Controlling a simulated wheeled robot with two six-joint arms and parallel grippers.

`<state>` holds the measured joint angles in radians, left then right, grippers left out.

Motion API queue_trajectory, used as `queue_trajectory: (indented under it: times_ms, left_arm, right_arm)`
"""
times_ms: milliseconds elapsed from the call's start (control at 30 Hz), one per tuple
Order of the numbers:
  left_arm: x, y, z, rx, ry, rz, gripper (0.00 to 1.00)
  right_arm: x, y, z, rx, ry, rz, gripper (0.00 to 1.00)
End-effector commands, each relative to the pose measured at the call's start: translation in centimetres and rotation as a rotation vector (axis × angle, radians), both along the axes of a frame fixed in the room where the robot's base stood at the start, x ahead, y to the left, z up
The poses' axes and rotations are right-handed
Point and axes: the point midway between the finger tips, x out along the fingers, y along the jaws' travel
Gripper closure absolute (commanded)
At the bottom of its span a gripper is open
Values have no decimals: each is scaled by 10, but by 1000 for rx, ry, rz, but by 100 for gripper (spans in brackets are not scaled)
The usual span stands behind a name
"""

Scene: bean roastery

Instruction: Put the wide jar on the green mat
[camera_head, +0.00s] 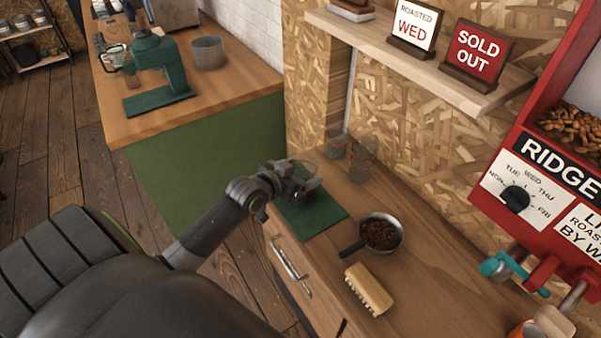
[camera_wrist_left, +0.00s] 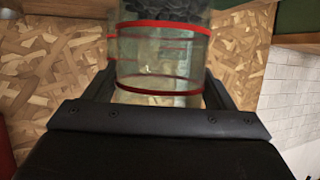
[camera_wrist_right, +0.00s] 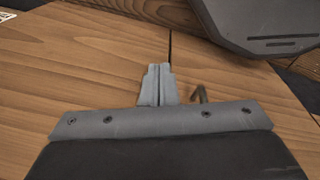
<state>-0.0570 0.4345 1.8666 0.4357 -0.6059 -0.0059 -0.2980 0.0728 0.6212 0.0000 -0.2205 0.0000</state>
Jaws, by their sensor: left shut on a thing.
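The green mat (camera_head: 325,222) lies at the far left end of the wooden counter. My left gripper (camera_head: 305,186) is over the mat and shut on a clear glass jar. The jar (camera_wrist_left: 160,62) fills the space between the fingers in the left wrist view, with red bands and dark pieces at its far end. In the head view the gripper hides most of it, so I cannot tell whether it touches the mat. My right gripper (camera_wrist_right: 157,84) has its fingers together with nothing between them; the head view does not show it.
Two clear glass vessels (camera_head: 337,143) (camera_head: 362,160) stand behind the mat by the wall. A pan of beans (camera_head: 382,233) and a brush (camera_head: 369,289) lie to the right. A red dispenser (camera_head: 500,160) stands at the right. The counter between brush and dispenser is clear.

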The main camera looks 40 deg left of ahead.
Motion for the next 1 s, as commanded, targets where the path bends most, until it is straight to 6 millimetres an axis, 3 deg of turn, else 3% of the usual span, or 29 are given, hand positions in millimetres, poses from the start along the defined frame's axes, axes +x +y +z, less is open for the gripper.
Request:
queue_trajectory:
  times_ms: [400, 433, 567, 1000]
  left_arm:
    - [0, 0, -8, 0, -2, 0, 51]
    - [0, 0, -8, 0, -1, 0, 20]
    - [0, 0, -8, 0, 0, 0, 3]
    - [-6, 1, -4, 2, 2, 0, 1]
  right_arm:
    - [1, -3, -2, -3, -2, 2, 100]
    - [0, -4, -1, -4, -2, 2, 100]
    - [-1, -6, -1, -7, 1, 2, 100]
    - [-3, -7, 0, -9, 5, 2, 100]
